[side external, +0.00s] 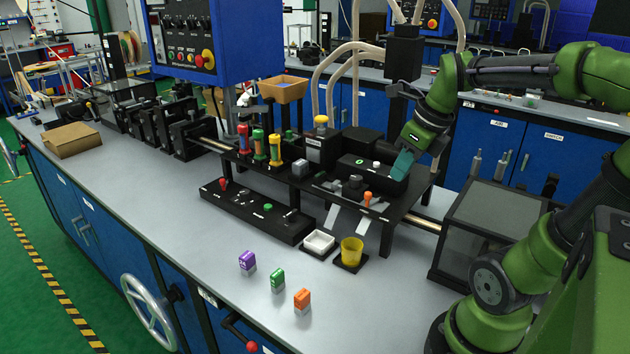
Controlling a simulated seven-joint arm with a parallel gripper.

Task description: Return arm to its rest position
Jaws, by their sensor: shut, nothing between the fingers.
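My green arm reaches in from the right. My gripper (402,165), with teal fingers, points down and to the left over the right part of the black raised platform (400,212). The fingers look closed, with nothing visible between them. The fingertips are close to a black block-shaped unit on the platform; I cannot tell whether they touch it.
Purple (247,262), green (278,280) and orange (302,300) blocks stand on the grey bench (180,235). A white tray (318,243) and yellow cup (352,252) stand before the platform. A dark clear-sided box (490,225) sits near my arm. Hoses hang behind.

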